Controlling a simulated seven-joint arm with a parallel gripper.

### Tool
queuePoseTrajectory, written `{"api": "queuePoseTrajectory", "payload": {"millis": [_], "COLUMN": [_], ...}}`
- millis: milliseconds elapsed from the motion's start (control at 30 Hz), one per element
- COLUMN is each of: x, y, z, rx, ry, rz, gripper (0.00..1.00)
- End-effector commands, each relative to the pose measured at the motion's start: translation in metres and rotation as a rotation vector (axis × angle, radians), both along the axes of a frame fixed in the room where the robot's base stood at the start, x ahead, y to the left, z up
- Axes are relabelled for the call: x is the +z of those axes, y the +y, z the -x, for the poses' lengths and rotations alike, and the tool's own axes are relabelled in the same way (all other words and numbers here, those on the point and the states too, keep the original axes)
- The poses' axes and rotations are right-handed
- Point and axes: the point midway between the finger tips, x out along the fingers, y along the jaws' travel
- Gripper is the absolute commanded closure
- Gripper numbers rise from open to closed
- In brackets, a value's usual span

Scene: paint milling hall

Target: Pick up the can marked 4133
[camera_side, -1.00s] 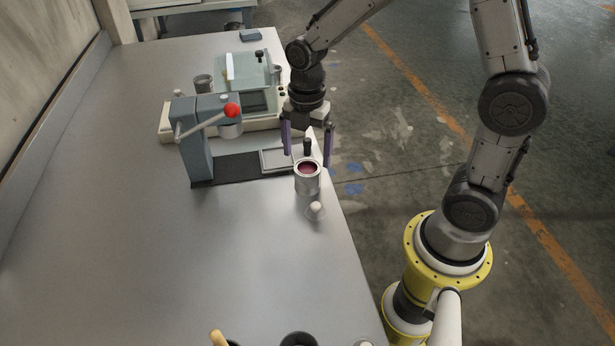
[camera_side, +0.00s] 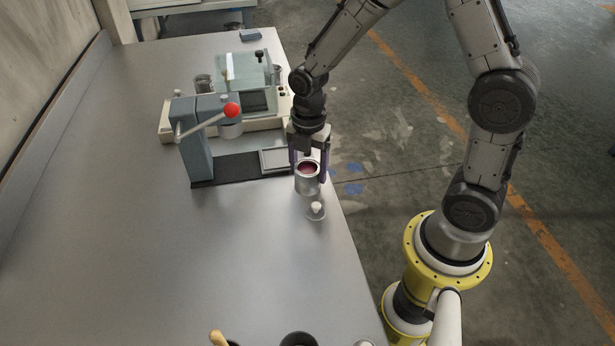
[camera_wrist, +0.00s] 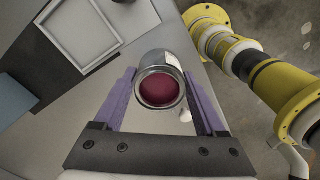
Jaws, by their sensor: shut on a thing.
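An open metal can (camera_side: 307,181) holding dark red paint stands near the right edge of the table; no marking on it is readable. It also shows in the wrist view (camera_wrist: 160,88), between the purple fingers. My gripper (camera_side: 309,170) is lowered over the can with a finger on either side, shut on it. In the wrist view the gripper (camera_wrist: 163,95) has its fingers along the can's left and right. The can looks upright, and I cannot tell whether it is clear of the table.
A small white-knobbed object (camera_side: 316,209) sits just in front of the can. A lever press with a red ball (camera_side: 232,110) stands to the left, with a pale tray (camera_side: 274,160) close behind the can. The front left of the table (camera_side: 130,260) is clear.

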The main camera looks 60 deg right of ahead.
Motion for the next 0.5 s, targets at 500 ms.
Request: {"api": "queuePoseTrajectory", "payload": {"millis": [500], "x": [0.0035], "y": [-0.0001], "z": [-0.0008], "rx": [0.000], "ry": [-0.002], "rz": [0.000], "gripper": [0.93]}}
